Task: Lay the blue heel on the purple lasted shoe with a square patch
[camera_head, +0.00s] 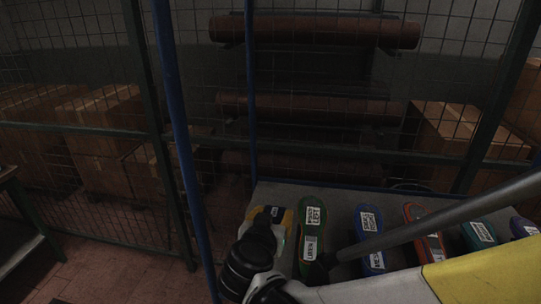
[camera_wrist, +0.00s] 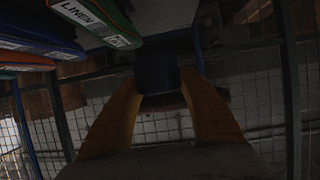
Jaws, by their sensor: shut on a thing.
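My gripper (camera_head: 269,214) is at the left end of the grey table, left of the green shoe. In the wrist view its two yellow fingers (camera_wrist: 157,98) are shut on a dark blue block, the blue heel (camera_wrist: 156,70). In the head view the heel is mostly hidden by my wrist. A purple shoe (camera_head: 523,227) is at the far right end of the row, partly cut off by my arm and the picture edge. I cannot make out a square patch on it.
Between lie a green shoe (camera_head: 312,222), a blue shoe (camera_head: 370,219), a red-orange shoe (camera_head: 414,212) and a teal shoe (camera_head: 480,234), each with white labels. My arm crosses in front of the row. Wire mesh fencing and blue posts (camera_head: 180,130) stand around the table.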

